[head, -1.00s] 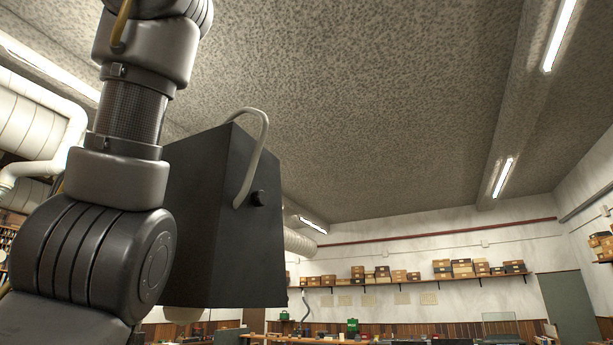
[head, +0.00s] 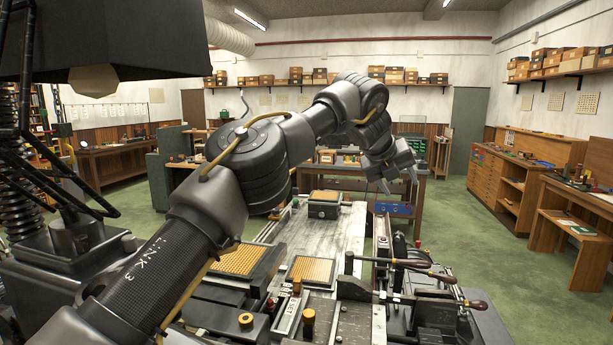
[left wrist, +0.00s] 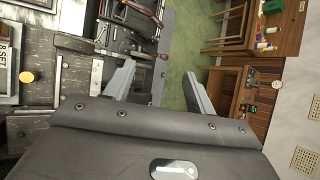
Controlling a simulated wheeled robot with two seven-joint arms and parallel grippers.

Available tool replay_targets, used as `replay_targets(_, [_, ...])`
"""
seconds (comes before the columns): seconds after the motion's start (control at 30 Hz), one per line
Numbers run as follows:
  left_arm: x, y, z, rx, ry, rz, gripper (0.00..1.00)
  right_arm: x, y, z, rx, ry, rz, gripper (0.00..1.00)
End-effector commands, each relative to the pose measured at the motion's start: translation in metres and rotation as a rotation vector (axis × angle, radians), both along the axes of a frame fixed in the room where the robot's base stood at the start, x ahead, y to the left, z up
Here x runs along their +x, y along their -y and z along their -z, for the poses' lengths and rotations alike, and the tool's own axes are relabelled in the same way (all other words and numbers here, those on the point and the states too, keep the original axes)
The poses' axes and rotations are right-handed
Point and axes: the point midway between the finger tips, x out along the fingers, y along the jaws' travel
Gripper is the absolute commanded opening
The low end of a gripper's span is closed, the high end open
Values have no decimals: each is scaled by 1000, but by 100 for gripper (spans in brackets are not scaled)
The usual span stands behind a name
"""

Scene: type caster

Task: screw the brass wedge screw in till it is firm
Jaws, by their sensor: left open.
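My left gripper (head: 400,178) hangs beyond the far right part of the caster in the head view, away from the brass-coloured knobs. Its two fingers stand apart with nothing between them, as the left wrist view also shows (left wrist: 157,85). Several brass-coloured round heads show on the caster: one upright (head: 308,317), one on a black block (head: 246,320) and a smaller one (head: 297,285). I cannot tell which is the wedge screw, or whether it is one of these. A yellow round head (left wrist: 26,77) lies at the left of the left wrist view. My right gripper is out of view.
Matrix grids (head: 312,270) lie on the caster bed. Levers with wooden handles (head: 432,275) stick out at its right. A dark lamp-like hood (head: 120,40) hangs upper left. A wooden bench (head: 515,180) stands right; green floor (head: 460,225) between is clear.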

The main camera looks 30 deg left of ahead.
Motion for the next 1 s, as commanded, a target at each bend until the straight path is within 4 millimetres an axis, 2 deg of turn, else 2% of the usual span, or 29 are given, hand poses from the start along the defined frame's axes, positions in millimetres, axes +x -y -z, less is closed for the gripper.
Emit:
replay_targets(0.03, [-2, -30, 52, 1, -130, -85, 55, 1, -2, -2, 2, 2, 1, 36])
replay_targets(0.1, [-15, -69, 115, -2, -301, -215, 55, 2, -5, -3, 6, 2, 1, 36])
replay_targets(0.2, [-41, -116, 185, 2, -498, -396, 55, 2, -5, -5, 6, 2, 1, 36])
replay_targets(0.3, [-67, -151, 231, 9, -638, -546, 55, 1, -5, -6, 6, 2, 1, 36])
replay_targets(0.4, [-86, -171, 256, 15, -720, -647, 55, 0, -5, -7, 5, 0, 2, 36])
replay_targets(0.5, [-94, -179, 267, 19, -756, -697, 55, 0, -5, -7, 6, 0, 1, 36])
replay_targets(0.77, [-97, -181, 280, 21, -766, -705, 55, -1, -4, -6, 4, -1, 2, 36])
replay_targets(1.0, [-97, -181, 320, 21, -767, -703, 55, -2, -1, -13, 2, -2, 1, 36])
